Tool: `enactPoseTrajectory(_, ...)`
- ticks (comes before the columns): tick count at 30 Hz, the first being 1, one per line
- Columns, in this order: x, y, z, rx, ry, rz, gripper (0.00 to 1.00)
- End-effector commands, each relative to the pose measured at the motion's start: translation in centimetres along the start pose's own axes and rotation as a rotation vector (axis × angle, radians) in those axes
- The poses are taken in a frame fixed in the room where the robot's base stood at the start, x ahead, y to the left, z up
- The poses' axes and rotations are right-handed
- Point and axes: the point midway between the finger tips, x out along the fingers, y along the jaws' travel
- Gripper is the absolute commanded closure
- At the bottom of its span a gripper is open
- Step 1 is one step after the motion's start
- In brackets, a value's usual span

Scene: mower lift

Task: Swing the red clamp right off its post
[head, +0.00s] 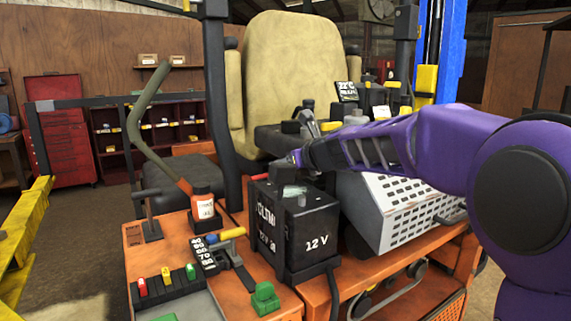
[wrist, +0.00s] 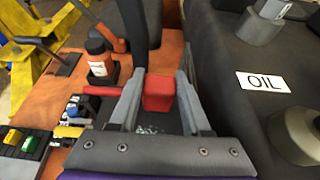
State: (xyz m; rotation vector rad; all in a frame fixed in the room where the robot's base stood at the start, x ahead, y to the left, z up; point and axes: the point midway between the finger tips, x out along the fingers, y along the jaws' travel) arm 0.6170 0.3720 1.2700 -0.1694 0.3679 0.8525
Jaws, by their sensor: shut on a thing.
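The red clamp (wrist: 158,95) sits between the two grey fingers of my gripper (wrist: 158,82) in the wrist view. The fingers are shut on it. A red bar (wrist: 98,90) sticks out to the left of the fingers. The black 12 V battery (head: 312,228) stands on the orange deck in the head view. My gripper (head: 295,160) is over the battery's top in that view, and a small red piece (head: 259,177) shows at the battery's left top edge. The post is hidden, so I cannot tell whether the clamp touches it.
An orange bottle (head: 202,203) with a dark cap stands left of the battery. A bent lever (head: 150,125) rises behind it. A perforated light box (head: 405,215) is right of the battery. The dark surface labelled OIL (wrist: 264,82) lies close to my gripper's right.

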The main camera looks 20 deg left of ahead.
Motion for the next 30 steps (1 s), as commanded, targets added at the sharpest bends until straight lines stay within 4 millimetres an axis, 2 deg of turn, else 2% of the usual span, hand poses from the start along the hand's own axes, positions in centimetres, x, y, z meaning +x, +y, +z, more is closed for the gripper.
enactPoseTrajectory(1, -0.01, 0.01, 0.01, 0.0, 0.0, 0.0, 0.84)
enactPoseTrajectory(4, -0.01, 0.02, 0.01, 0.0, 0.0, 0.0, 1.0)
enactPoseTrajectory(30, -0.01, 0.01, 0.03, 0.0, 0.0, 0.0, 1.0)
